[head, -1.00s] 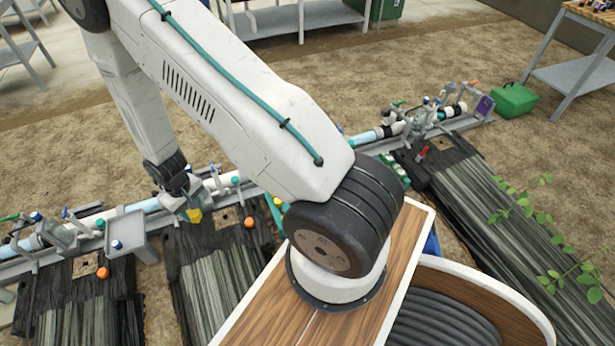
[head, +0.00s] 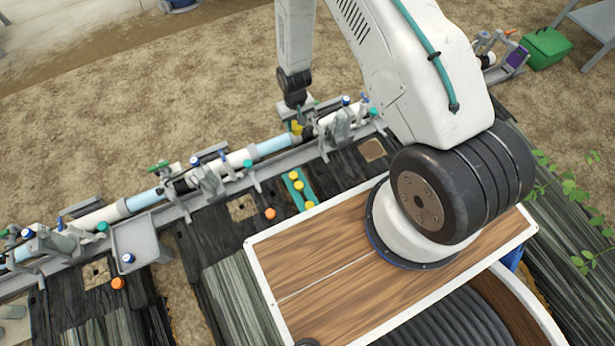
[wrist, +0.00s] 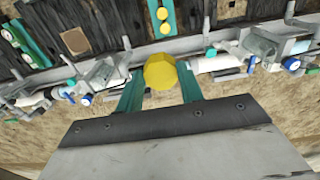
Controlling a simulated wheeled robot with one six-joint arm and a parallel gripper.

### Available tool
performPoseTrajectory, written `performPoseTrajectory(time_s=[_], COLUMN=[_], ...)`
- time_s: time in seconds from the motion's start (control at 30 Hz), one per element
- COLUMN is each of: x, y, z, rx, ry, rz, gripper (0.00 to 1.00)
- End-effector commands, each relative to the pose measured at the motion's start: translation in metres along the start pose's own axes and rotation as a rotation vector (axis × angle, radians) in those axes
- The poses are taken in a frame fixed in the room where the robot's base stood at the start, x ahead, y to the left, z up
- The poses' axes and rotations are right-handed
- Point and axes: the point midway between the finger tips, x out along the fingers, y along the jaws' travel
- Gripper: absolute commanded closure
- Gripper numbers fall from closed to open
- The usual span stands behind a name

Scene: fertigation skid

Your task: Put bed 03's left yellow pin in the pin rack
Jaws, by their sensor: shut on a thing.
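My gripper (wrist: 160,82) is shut on a yellow pin (wrist: 160,72), whose faceted head shows between the two teal fingers in the wrist view. In the head view the held pin (head: 296,128) is a small yellow spot below my gripper (head: 296,116), over the pipe line. A teal strip with several yellow pin heads, likely the pin rack (head: 303,194), lies on the dark bed nearer to me. Part of it also shows at the top of the wrist view (wrist: 171,5). The held pin is apart from this strip. The pin's lower part is hidden.
A grey rail (head: 180,207) carries pipes, valves and blue and teal caps across the view. A grey tray (head: 137,237) hangs on it at left. Orange knobs (head: 270,214) sit on the beds. Another green holder (wrist: 30,42) shows at left in the wrist view.

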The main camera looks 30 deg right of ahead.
Motion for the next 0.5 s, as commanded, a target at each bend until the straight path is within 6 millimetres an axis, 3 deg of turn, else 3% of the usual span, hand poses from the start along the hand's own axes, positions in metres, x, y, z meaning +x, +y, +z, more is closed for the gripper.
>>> performPoseTrajectory(time_s=[0.03, 0.3, 0.5], x=[0.029, 0.165, 0.250], y=[0.000, -0.006, -0.013], z=[0.002, 0.021, 0.053], rx=[0.003, 0.012, 0.010], ry=[-0.009, -0.008, -0.006], rz=[0.000, 0.001, 0.000], gripper=[0.84, 0.84, 0.84])
